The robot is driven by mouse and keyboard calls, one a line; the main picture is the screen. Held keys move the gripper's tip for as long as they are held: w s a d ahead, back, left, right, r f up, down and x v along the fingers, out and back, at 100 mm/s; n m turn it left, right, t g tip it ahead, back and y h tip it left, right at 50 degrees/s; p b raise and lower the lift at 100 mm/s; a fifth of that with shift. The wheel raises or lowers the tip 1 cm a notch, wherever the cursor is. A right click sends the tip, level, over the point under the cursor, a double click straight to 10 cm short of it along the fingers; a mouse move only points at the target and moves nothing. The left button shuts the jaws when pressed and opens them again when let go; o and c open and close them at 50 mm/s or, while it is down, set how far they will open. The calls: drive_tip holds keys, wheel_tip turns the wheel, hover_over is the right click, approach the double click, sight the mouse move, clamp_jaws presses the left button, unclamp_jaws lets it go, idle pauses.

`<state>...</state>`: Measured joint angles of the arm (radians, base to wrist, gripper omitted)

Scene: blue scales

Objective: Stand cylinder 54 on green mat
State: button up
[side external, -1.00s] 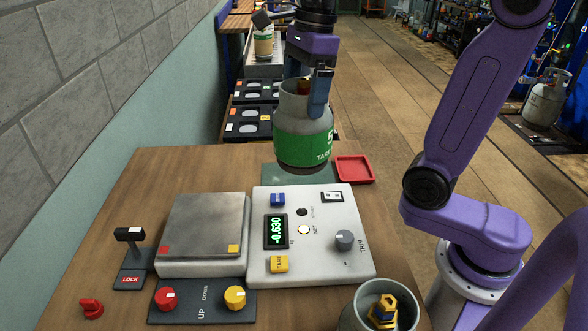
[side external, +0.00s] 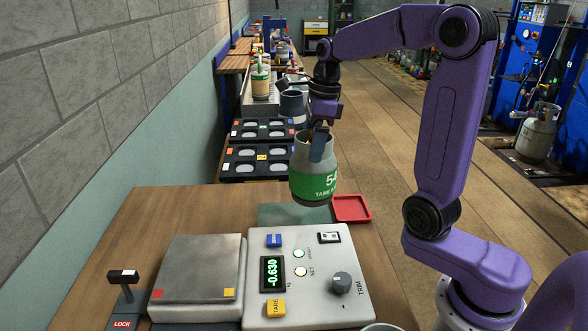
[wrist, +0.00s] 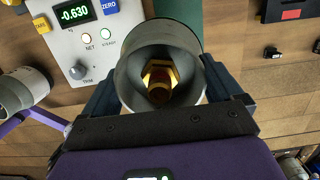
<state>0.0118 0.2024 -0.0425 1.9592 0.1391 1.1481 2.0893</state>
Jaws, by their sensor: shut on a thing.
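Cylinder 54 (side external: 314,188) is a grey gas cylinder with a green band reading 54, upright. My gripper (side external: 319,148) is shut on its grey top collar. In the wrist view my gripper (wrist: 170,100) has a dark finger on each side of the collar (wrist: 135,75), with the brass valve (wrist: 160,82) inside. The green mat (side external: 280,213) lies flat at the far edge of the wooden table. The cylinder overlaps the mat's right part in the side view; its base seems above the mat, but the gap is hard to judge. The mat is hidden in the wrist view.
A red tray (side external: 352,208) lies right beside the mat. The scale's control box (side external: 310,290), reading -0.630, and its steel platform (side external: 197,268) stand nearer the camera. Black racks (side external: 258,160) stand beyond the table. Another cylinder (wrist: 22,90) shows in the wrist view.

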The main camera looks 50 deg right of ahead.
drive_tip(key=w+f, duration=0.6)
drive_tip(key=f, duration=0.3)
drive_tip(key=shift+w+d+f, duration=0.3)
drive_tip(key=shift+f, duration=0.15)
